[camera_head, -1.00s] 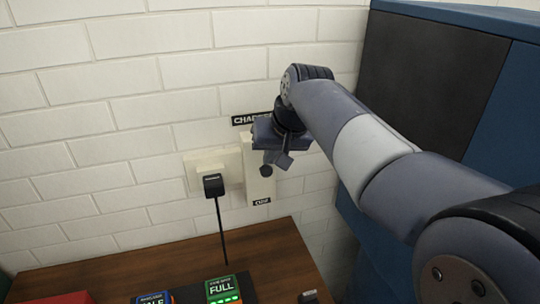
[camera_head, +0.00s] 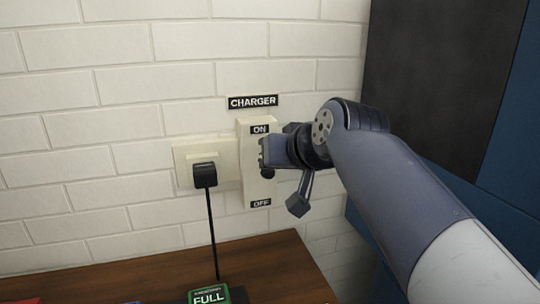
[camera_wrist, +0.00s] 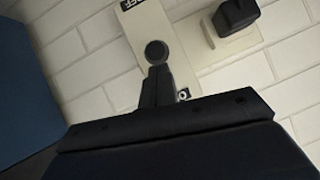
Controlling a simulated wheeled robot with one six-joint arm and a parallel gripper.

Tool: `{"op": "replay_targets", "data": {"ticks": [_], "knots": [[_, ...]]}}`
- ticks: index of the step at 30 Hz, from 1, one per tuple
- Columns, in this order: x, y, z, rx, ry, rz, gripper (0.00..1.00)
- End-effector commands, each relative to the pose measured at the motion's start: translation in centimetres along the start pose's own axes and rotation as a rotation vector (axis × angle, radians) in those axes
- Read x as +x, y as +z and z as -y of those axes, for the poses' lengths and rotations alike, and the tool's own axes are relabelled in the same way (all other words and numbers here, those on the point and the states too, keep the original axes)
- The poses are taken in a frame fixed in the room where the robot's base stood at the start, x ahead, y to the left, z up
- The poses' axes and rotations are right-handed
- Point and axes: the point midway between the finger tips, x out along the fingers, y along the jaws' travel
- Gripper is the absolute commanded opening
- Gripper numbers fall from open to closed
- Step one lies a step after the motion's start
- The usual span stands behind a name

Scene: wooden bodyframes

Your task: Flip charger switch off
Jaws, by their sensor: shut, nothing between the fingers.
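The charger switch is a cream plate (camera_head: 247,190) on the white brick wall, with an ON label (camera_head: 260,130) at its top and an OFF label (camera_head: 261,204) at its bottom. Its round black knob (camera_head: 267,173) shows between the labels, just below my gripper (camera_head: 264,153). In the wrist view the knob (camera_wrist: 155,52) stands just beyond the tips of my shut, empty fingers (camera_wrist: 156,78). That view is turned about upside down. I cannot tell whether the fingers touch the knob, or which way the switch is set.
A black plug (camera_head: 204,174) sits in the socket left of the switch, its cord hanging to a wooden tabletop (camera_head: 270,265). A green FULL box (camera_head: 208,294) is on the tabletop. A dark and blue cabinet (camera_head: 430,90) stands close at right.

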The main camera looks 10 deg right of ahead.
Motion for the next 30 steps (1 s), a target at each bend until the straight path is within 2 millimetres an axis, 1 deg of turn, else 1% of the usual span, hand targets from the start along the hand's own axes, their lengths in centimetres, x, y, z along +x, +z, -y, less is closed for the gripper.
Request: {"op": "replay_targets", "data": {"ticks": [1,18,30], "knots": [[0.5,1.1,-0.2,-0.002,-0.004,-0.026,0.0],[1.5,3.8,-0.7,-0.042,-0.043,-0.315,0.0],[2.3,5.0,-1.0,-0.068,-0.069,-0.501,0.0]]}}
